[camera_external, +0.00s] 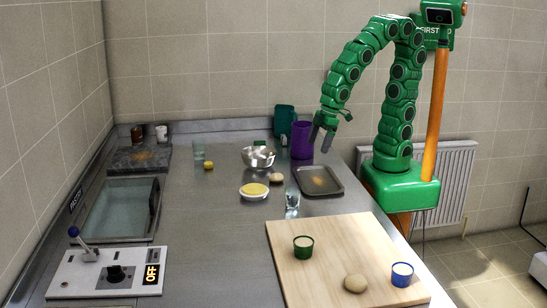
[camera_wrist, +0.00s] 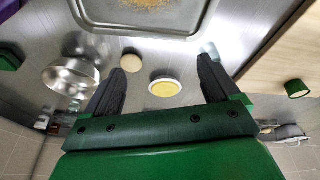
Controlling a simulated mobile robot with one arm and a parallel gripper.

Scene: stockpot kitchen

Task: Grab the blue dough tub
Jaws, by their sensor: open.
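The blue dough tub (camera_external: 402,274) stands upright near the right edge of the wooden board (camera_external: 320,284), with pale dough in it. A similar green tub (camera_external: 303,247) stands on the same board, to its left. My gripper (camera_external: 325,140) is open and empty, raised above the far part of the counter, well away from the blue tub. In the wrist view my gripper's two fingers (camera_wrist: 158,88) are spread, with the counter and a white bowl of yellow food (camera_wrist: 165,88) seen between them. The blue tub is not visible in the wrist view; the green tub (camera_wrist: 296,88) shows at its right.
A dough ball (camera_external: 355,283) lies on the board left of the blue tub. A baking tray (camera_external: 320,181), a clear glass (camera_external: 292,199), a metal bowl (camera_external: 258,157) and a purple container (camera_external: 301,140) stand beyond the board. A switch panel (camera_external: 108,272) sits at the front left.

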